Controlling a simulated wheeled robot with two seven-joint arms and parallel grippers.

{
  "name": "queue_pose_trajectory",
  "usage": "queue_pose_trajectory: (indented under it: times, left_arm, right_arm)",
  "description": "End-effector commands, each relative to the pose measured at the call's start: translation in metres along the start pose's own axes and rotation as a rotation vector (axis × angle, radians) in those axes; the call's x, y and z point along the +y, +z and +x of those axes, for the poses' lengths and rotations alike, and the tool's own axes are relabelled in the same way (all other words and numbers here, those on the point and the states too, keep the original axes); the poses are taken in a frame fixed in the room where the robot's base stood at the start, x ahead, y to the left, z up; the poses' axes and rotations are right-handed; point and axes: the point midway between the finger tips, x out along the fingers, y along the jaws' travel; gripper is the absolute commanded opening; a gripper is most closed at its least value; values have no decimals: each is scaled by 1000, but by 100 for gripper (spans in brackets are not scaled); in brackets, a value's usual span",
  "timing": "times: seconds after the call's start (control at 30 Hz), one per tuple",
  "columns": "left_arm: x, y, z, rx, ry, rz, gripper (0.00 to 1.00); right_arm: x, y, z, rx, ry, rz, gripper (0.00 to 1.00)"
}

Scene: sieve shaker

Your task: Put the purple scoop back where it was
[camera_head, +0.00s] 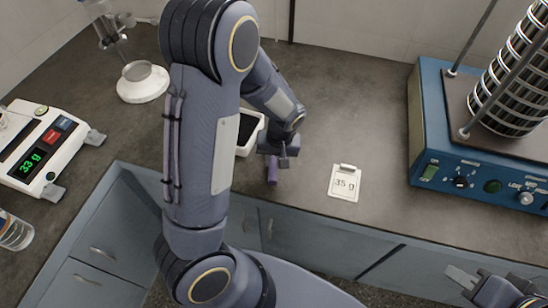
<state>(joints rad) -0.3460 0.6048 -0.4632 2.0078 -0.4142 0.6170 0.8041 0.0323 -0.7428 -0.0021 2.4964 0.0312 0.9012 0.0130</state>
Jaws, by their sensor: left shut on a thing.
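The purple scoop (272,172) is below my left gripper (281,160), near the front edge of the grey worktop. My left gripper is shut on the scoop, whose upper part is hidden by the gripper. I cannot tell whether the scoop touches the worktop. My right gripper (461,279) is at the lower right, in front of the counter and away from the scoop. I cannot tell whether it is open or shut.
A white tray (258,122) with dark contents is partly hidden behind my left arm. A card reading "35 g" (345,182) stands right of the scoop. The blue sieve shaker (430,142) is at right. A scale reading "33 g" (65,152) and a white-based stand (143,86) are at left.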

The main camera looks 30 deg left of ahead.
Motion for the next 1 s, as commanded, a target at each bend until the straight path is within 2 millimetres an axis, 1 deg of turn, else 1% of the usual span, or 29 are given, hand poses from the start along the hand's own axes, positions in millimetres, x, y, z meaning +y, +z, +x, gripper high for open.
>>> queue_pose_trajectory:
  times: [0.07,0.1,0.27,0.3,0.53,0.63,0.73,0.9,1.0]
  left_arm:
    - [0,0,0,0,0,0,0]
    - [0,0,0,0,0,0,24]
    - [0,0,0,0,0,0,45]
    - [0,0,0,0,0,0,46]
    - [0,0,-1,0,0,0,46]
    - [1,-1,-7,3,2,0,46]
    - [1,-1,-21,4,4,0,46]
    - [1,-1,-51,5,5,0,46]
    - [1,-1,-65,4,4,0,46]
  right_arm:
    - [0,0,0,0,0,0,29]
    - [0,0,0,0,0,0,29]
    - [0,0,0,0,0,0,29]
    - [0,0,0,0,0,0,29]
    - [0,0,0,0,0,0,29]
    - [0,0,0,0,0,0,29]
    - [0,0,0,0,0,0,29]
    - [0,0,0,0,0,0,29]
    - [0,0,0,0,0,0,29]
